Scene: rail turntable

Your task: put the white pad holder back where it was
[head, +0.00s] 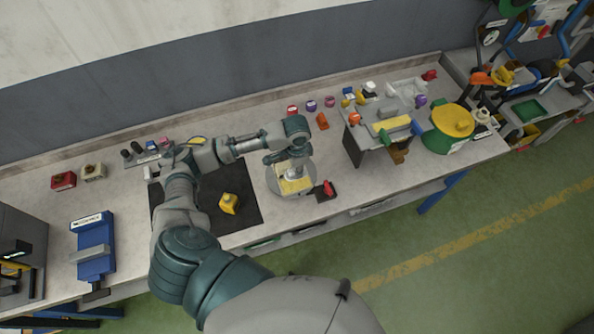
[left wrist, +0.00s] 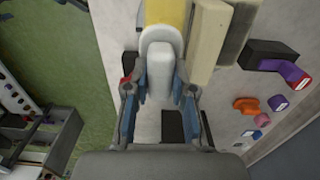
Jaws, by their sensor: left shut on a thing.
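My left gripper (head: 288,160) is over the round grey turntable (head: 274,183) on the bench. In the left wrist view its two fingers (left wrist: 159,88) are closed on either side of a white rounded piece, which looks like the white pad holder (left wrist: 160,62). A yellow part (left wrist: 166,12) shows just beyond it. In the head view yellow and pale blocks (head: 295,185) show on the turntable under the gripper, and the arm partly hides them. I cannot tell whether the holder touches the turntable. My right gripper is not in view.
A black mat (head: 241,212) with a yellow object (head: 229,203) lies left of the turntable. A small dark block with a red top (head: 327,190) is close on its right. A grey stand (head: 370,150) and a green-yellow round container (head: 449,128) stand farther right. A blue device (head: 94,245) stands left.

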